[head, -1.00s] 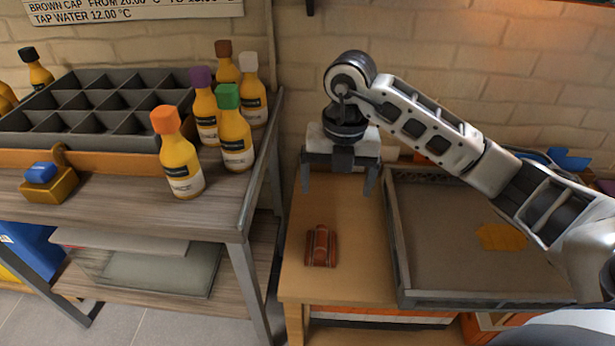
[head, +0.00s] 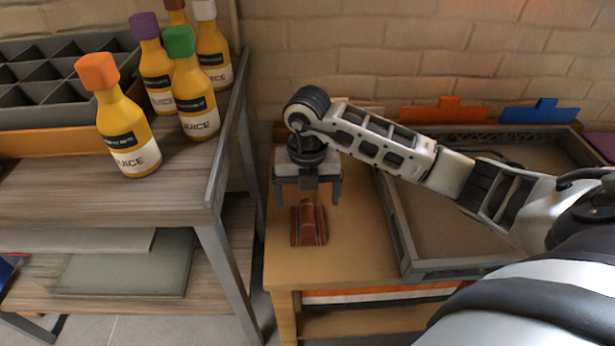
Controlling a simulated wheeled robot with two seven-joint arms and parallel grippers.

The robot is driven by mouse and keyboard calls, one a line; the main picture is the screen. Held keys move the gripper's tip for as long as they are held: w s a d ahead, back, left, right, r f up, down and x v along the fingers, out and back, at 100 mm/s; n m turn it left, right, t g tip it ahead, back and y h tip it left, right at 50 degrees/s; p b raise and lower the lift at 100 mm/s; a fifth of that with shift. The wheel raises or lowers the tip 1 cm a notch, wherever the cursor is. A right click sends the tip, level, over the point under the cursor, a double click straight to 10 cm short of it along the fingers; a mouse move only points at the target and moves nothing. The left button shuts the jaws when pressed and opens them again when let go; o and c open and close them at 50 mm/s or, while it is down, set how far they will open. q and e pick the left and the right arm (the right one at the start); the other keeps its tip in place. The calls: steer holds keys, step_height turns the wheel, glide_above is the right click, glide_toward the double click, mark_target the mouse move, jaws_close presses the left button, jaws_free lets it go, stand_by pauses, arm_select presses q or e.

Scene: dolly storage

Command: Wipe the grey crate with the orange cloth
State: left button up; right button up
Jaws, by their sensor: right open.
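A folded rust-orange cloth (head: 309,224) lies on the left part of the wooden table. My right gripper (head: 307,203) is open with its fingers pointing down, over the cloth's far end in the picture. Nothing shows between its fingers, and I cannot tell whether it touches the cloth. The wide, shallow grey crate (head: 400,228) stands on the table to the right of the cloth. My right arm crosses in front of the crate and hides much of its floor. My left gripper is not in view.
A wooden shelf unit at the left holds several juice bottles (head: 129,150) and a grey divided box (head: 60,75). Its metal post stands left of the wooden table (head: 345,262). Orange (head: 445,108) and blue (head: 540,112) pieces stand behind the crate, before a brick wall.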

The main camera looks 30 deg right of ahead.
mark_target(307, 209)
step_height(307, 209, down, 4)
steer(key=shift+f+b, duration=0.1)
steer(key=shift+b, duration=0.3)
steer(key=shift+f, duration=0.45)
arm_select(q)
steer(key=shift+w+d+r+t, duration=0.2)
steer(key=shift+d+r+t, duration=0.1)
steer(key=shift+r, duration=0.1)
arm_select(e)
steer(key=c, duration=1.1)
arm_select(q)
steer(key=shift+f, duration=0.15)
arm_select(e)
steer(key=o, duration=0.7)
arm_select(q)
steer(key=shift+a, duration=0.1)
arm_select(e)
steer(key=shift+r, duration=0.2)
